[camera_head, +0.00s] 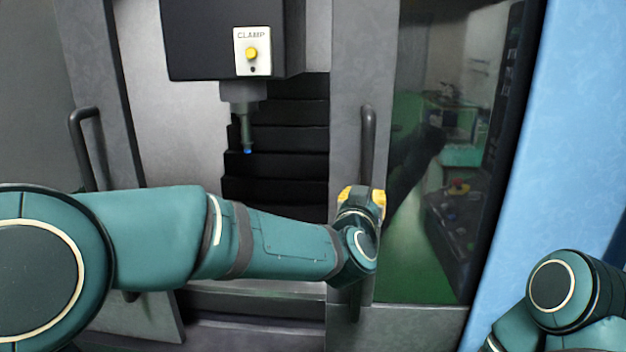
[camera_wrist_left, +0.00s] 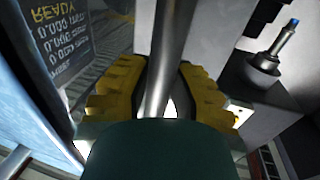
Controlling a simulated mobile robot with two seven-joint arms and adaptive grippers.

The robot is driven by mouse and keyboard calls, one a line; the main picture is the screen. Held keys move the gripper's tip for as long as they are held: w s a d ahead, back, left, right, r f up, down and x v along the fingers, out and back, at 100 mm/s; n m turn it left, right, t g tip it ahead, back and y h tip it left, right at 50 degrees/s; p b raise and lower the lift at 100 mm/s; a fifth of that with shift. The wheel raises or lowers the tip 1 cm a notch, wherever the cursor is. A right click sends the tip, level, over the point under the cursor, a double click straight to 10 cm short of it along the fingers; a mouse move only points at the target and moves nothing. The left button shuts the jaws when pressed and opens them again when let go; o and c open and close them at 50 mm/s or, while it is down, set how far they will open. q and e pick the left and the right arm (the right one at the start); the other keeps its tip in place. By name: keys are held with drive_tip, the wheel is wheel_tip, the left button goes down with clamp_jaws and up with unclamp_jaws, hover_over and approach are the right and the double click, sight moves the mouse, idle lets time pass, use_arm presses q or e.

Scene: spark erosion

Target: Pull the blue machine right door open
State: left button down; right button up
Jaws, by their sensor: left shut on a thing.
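The right door (camera_head: 345,90) of the machine is a grey frame with a dark, reflective window (camera_head: 425,200). Its upright bar handle (camera_head: 368,135) is on the door's left part. My left gripper (camera_head: 362,197) is shut around the lower part of this handle, its yellow fingers on both sides. In the left wrist view the handle (camera_wrist_left: 173,45) runs between the yellow fingers of the left gripper (camera_wrist_left: 163,80). A wide gap to the left of the right door shows the machine's inside. My right gripper is out of view; only part of that arm shows at lower right.
The left door's handle (camera_head: 84,150) is at the left, behind my left arm. In the gap hang a black machine head with a CLAMP button (camera_head: 252,53) and a spindle with a blue-tipped tool (camera_head: 246,130). A blue machine panel (camera_head: 560,130) stands at the right.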

use_arm(q)
drive_tip(key=d, duration=0.2)
drive_tip(key=d+p, duration=0.1)
drive_tip(key=d, duration=0.2)
drive_tip(key=shift+s+d, duration=0.2)
drive_tip(key=shift+d, duration=0.25)
drive_tip(key=c, duration=0.9)
unclamp_jaws()
drive_tip(key=shift+o, duration=0.5)
drive_tip(key=shift+d, duration=0.1)
drive_tip(key=shift+a, duration=0.2)
